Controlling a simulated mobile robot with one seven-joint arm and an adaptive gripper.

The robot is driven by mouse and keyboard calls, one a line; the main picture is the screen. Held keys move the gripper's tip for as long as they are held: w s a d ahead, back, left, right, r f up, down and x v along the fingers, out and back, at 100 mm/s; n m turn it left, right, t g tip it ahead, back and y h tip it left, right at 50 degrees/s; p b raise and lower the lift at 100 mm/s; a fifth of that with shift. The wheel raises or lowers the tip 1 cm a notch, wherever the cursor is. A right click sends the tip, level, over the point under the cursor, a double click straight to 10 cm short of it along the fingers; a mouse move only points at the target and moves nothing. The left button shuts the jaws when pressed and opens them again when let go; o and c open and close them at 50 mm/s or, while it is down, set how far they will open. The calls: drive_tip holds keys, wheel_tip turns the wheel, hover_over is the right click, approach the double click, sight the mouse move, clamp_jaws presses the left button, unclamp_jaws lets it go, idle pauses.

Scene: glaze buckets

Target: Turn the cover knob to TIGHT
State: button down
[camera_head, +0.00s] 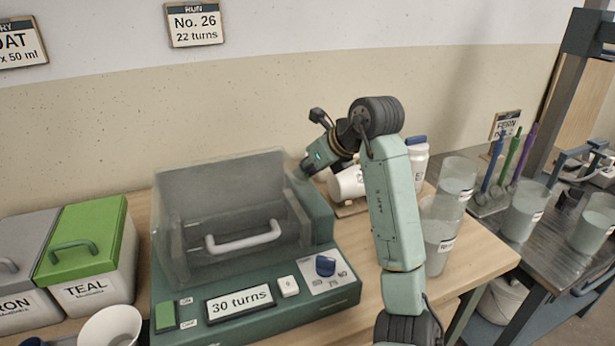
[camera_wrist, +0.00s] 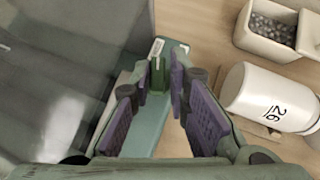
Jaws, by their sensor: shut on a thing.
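The machine (camera_head: 260,310) has a green base and a see-through cover (camera_head: 215,170) with a pale bar handle (camera_head: 243,237). In the wrist view my gripper (camera_wrist: 162,78) points down beside the cover, its purple-padded fingers closed around a small green upright piece (camera_wrist: 157,72), apparently the cover knob. It stands on the machine's pale green side part, near a small white label (camera_wrist: 157,47) too small to read. I cannot tell which way the knob points. In the head view the knob and my fingertips are hidden behind the machine's right side.
A white jar (camera_wrist: 268,97) marked 26 lies on its side close right of my gripper, and a tub of grey beads (camera_wrist: 272,28) is beyond it. A blue dial (camera_head: 325,265) sits on the front panel beside the "30 turns" display (camera_head: 240,303). Clear cups (camera_head: 440,235) stand right of my arm.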

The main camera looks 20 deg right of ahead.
drive_tip(key=shift+a+f+m+h+b, duration=0.15)
drive_tip(key=shift+a+m+h+b, duration=0.1)
drive_tip(key=shift+m+h+b, duration=0.25)
drive_tip(key=shift+a+f+m+h+b, duration=0.1)
drive_tip(key=shift+a+m+h+b, duration=0.15)
drive_tip(key=shift+m+b, duration=0.35)
drive_tip(key=shift+r, duration=0.1)
drive_tip(key=c, duration=1.6)
unclamp_jaws()
drive_tip(key=shift+c, duration=0.2)
